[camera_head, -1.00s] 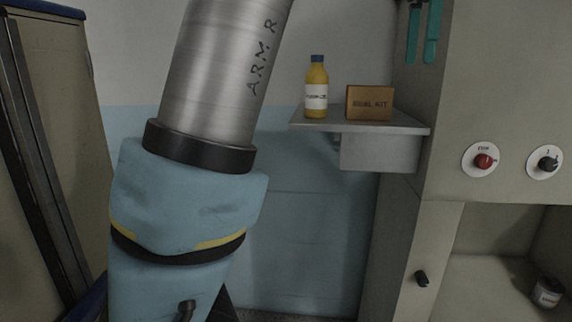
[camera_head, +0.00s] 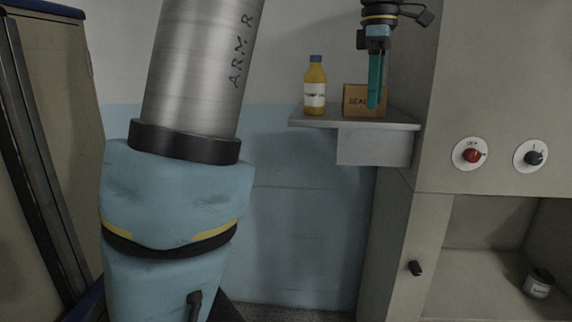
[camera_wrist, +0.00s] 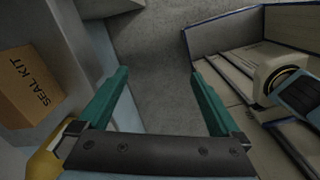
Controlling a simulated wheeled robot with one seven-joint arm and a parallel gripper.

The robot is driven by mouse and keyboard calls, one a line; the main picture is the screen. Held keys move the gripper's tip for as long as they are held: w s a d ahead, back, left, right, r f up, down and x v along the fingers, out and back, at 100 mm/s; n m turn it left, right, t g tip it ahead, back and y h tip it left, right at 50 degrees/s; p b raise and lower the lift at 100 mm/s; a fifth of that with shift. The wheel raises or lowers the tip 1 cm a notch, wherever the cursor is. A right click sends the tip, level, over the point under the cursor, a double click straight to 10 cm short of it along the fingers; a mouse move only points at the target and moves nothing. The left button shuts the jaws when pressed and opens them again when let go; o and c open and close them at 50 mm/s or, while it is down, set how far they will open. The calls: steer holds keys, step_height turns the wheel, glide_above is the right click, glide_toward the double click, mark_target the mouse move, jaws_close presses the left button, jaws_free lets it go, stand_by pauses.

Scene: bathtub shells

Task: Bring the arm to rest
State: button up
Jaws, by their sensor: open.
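My gripper (camera_head: 376,84) hangs at the upper right of the head view, fingers pointing down, in front of the seal kit box. Its teal fingers overlap one another from that side. In the wrist view my gripper (camera_wrist: 157,92) shows both teal fingers spread wide apart, with nothing between them but grey floor beyond. My arm, with a steel upper tube and a blue joint cover, fills the left-centre of the head view.
A shelf (camera_head: 300,122) holds a yellow bottle (camera_head: 315,92) and the seal kit box (camera_head: 353,99), also at left in the wrist view (camera_wrist: 28,88). A cabinet (camera_head: 490,80) with a red knob (camera_head: 471,156) and a black knob (camera_head: 534,158) stands right. A small jar (camera_head: 538,283) sits in its recess.

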steer(key=a+f+m, duration=0.7)
steer(key=a+f, duration=0.8)
steer(key=f, duration=0.2)
steer(key=s+a+f+m+t, duration=0.1)
steer(key=s+a+f+m, duration=0.6)
steer(key=f, duration=0.4)
steer(key=s+a, duration=0.1)
steer(key=a, duration=0.1)
steer(key=shift+s+a, duration=0.3)
